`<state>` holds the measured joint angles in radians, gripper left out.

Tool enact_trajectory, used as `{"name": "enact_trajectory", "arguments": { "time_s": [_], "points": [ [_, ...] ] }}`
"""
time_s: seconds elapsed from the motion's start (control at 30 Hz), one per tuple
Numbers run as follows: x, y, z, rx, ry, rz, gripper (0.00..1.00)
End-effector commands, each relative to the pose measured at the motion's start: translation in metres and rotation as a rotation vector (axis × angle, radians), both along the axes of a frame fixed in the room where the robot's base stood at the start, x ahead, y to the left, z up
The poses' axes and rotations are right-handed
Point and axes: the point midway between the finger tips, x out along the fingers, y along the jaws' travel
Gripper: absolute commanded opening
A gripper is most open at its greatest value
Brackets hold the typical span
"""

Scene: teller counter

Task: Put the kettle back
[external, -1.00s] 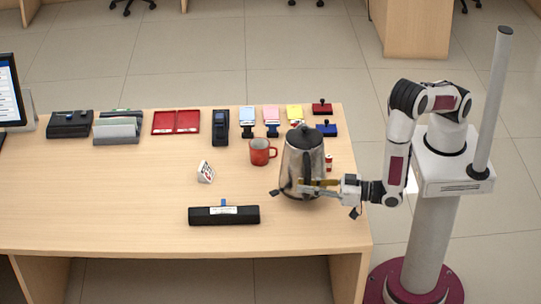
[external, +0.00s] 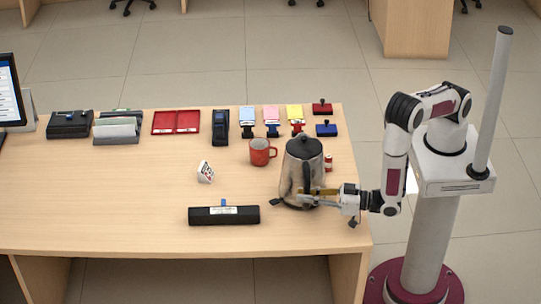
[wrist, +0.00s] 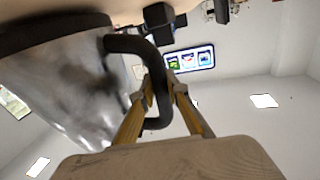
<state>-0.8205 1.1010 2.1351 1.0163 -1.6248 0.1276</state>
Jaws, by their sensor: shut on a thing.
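The kettle (external: 302,165), a steel jug with a dark lid, is upright at the right end of the counter (external: 130,210). In the wrist view its shiny body (wrist: 70,75) fills the left side. My gripper (external: 312,193) is at the kettle's front right side in the external view. In the wrist view my gripper (wrist: 165,95) is shut on the black kettle handle (wrist: 150,48), which passes between its fingers. I cannot tell whether the kettle's bottom touches the counter.
A red mug (external: 260,152) stands close behind the kettle's left. A small red-capped container (external: 328,162) is at its right. Stamps and pads line the back. The front left is clear.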

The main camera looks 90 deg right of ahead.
Motion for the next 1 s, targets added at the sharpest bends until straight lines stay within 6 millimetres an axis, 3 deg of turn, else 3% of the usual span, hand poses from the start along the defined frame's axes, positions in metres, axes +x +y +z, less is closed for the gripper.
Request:
{"name": "enact_trajectory", "arguments": {
  "time_s": [0.6,0.63,0.67,1.0],
  "points": [
    [0.0003,0.0002,-0.0039,-0.002,-0.007,0.000,0.00],
    [-0.0001,0.0000,-0.0058,0.000,-0.001,0.000,0.22],
    [0.0000,0.0000,-0.0057,0.000,-0.001,0.000,0.30],
    [0.0000,0.0000,-0.0056,0.000,-0.001,0.000,0.31]
  ]
}}
